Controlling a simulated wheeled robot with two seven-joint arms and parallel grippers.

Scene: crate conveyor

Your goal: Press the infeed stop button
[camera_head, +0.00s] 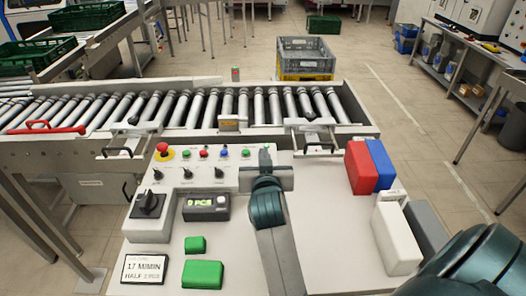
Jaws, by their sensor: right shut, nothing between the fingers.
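A pale control panel (172,174) stands at the near side of the roller conveyor. Its top row has a red mushroom button on a yellow base (162,150), then small green (186,153), red (203,154), blue (224,153) and green (245,153) buttons. The labels are too small to read, so I cannot tell by name which is the infeed stop button. My right gripper (265,154) is shut and empty, at the panel's right end, just right of the right-hand green button and apart from the red ones. My left gripper is not in view.
Black knobs line the panel's lower row. A rotary switch box (148,214) and a counter display (206,207) stand in front. Green blocks (202,274) and a sign (143,269) lie nearer. Red (360,168), blue (379,165) and white (397,239) blocks stand right.

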